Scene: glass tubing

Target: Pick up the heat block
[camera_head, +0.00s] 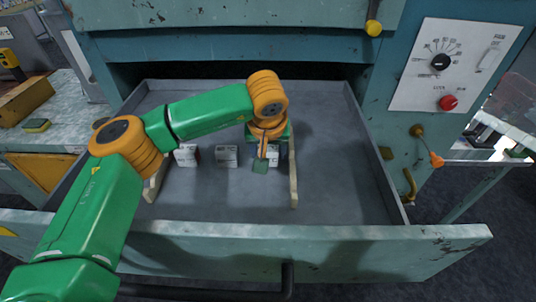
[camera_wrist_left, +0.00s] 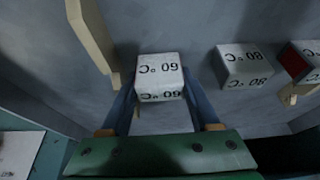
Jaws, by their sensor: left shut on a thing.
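White heat blocks stand in a row inside the open metal drawer (camera_head: 340,190). In the head view one block (camera_head: 187,155) is at the left and another (camera_head: 227,156) is in the middle. A third block (camera_head: 275,151) is mostly hidden behind my left gripper (camera_head: 263,152). In the left wrist view my left gripper (camera_wrist_left: 162,103) is shut on a white block (camera_wrist_left: 160,68) whose upside-down print looks like 60 °C. A finger lies on each side of it. I cannot tell if it is clear of the drawer floor. My right gripper is not in view.
A pale upright strip (camera_head: 294,180) stands just right of my gripper, and shows close by in the left wrist view (camera_wrist_left: 93,45). Another printed block (camera_wrist_left: 245,66) and a red-faced block (camera_wrist_left: 296,63) are to the right there. The drawer's right side is clear.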

